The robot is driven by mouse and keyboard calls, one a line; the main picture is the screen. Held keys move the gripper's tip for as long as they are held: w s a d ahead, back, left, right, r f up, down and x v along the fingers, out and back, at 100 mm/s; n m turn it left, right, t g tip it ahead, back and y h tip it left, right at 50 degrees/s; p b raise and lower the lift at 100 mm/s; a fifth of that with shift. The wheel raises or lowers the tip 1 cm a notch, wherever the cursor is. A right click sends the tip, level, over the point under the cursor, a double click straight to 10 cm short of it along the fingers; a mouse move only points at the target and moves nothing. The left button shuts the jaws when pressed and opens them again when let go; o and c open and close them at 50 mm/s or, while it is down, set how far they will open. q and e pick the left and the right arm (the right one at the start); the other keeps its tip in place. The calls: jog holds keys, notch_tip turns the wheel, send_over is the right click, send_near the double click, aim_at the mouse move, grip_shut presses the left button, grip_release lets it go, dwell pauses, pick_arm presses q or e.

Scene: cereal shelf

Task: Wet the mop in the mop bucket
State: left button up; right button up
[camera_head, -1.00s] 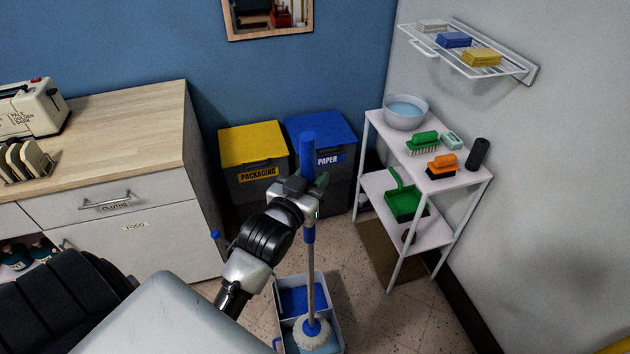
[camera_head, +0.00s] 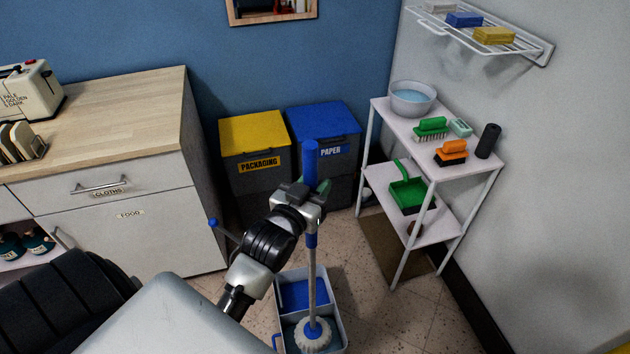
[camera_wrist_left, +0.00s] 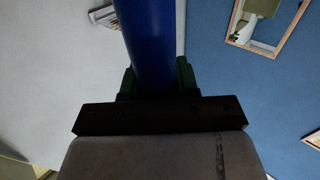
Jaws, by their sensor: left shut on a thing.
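The mop (camera_head: 311,270) has a blue handle top, a grey shaft and a round white head. It stands nearly upright. Its head (camera_head: 313,336) is inside the front compartment of the mop bucket (camera_head: 340,299), at the water there; how deep it sits I cannot tell. The bucket is grey with blue inside and stands on the floor. My left gripper (camera_head: 309,201) is shut on the blue handle, well above the bucket. In the left wrist view the blue handle (camera_wrist_left: 149,45) runs up from between the fingers (camera_wrist_left: 158,80). My right gripper is not in view.
A white shelf stand (camera_head: 400,122) with a bowl (camera_head: 412,98) and brushes is at the right. A packaging bin (camera_head: 252,150) and a paper bin (camera_head: 325,130) stand behind. A wooden-topped counter (camera_head: 110,115) is at the left. Some tiled floor (camera_head: 370,315) right of the bucket is clear.

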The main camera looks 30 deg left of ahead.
aim_at(315, 149)
pick_arm(q)
notch_tip(315, 149, down, 10)
jog(key=b, duration=0.5)
jog(key=shift+r+b, duration=0.2)
jog(key=shift+b, duration=0.2)
dwell(1.2)
notch_tip(315, 149, up, 19)
jog(key=p, duration=1.9)
jog(key=shift+r+p, duration=0.1)
jog(key=shift+p, duration=0.25)
